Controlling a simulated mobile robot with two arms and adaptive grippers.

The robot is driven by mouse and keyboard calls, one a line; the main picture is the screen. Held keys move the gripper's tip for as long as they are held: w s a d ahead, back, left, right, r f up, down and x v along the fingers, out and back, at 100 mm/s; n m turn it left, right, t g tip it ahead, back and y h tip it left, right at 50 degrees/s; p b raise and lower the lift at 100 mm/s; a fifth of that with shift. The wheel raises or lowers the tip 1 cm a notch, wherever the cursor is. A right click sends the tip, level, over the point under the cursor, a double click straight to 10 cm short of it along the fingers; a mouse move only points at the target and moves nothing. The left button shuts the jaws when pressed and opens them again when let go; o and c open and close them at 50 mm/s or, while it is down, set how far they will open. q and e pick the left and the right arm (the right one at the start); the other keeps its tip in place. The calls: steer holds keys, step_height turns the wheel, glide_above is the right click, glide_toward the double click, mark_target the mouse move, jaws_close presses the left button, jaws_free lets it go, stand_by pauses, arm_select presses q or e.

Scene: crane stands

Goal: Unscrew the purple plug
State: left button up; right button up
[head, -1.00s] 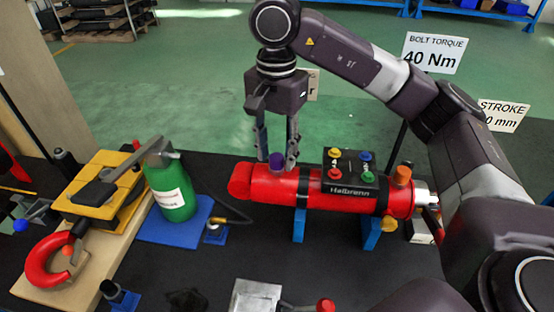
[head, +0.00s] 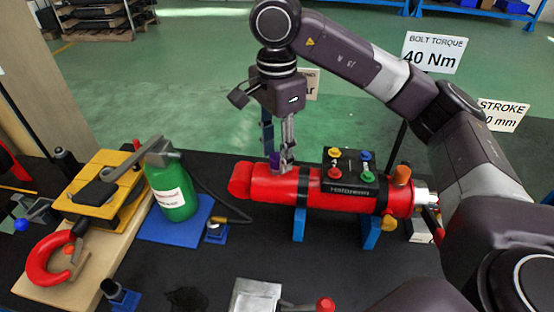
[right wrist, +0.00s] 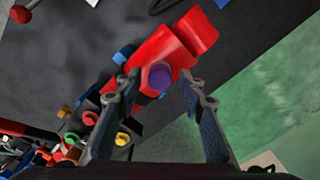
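The purple plug (head: 274,161) sits on top of the red cylinder (head: 250,183) near its left end. In the right wrist view the purple plug (right wrist: 160,76) shows as a round purple head on the red cylinder (right wrist: 190,38). My right gripper (head: 277,165) points down at the plug from above. In the right wrist view its fingers (right wrist: 160,88) are spread on either side of the plug, with gaps left and right. In the head view a finger partly hides the plug. My left gripper is not in view.
A black block with coloured knobs (head: 353,183) and an orange plug (head: 402,176) stand on the cylinder to the right. Blue supports (head: 299,224) hold the cylinder up. A green bottle (head: 172,190) and a red hook (head: 48,259) are at left.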

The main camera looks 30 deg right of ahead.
steer(key=shift+c, duration=0.7)
jaws_close()
steer(key=shift+r, duration=0.15)
steer(key=n, duration=0.5)
steer(key=shift+n, duration=0.4)
steer(key=n, duration=0.4)
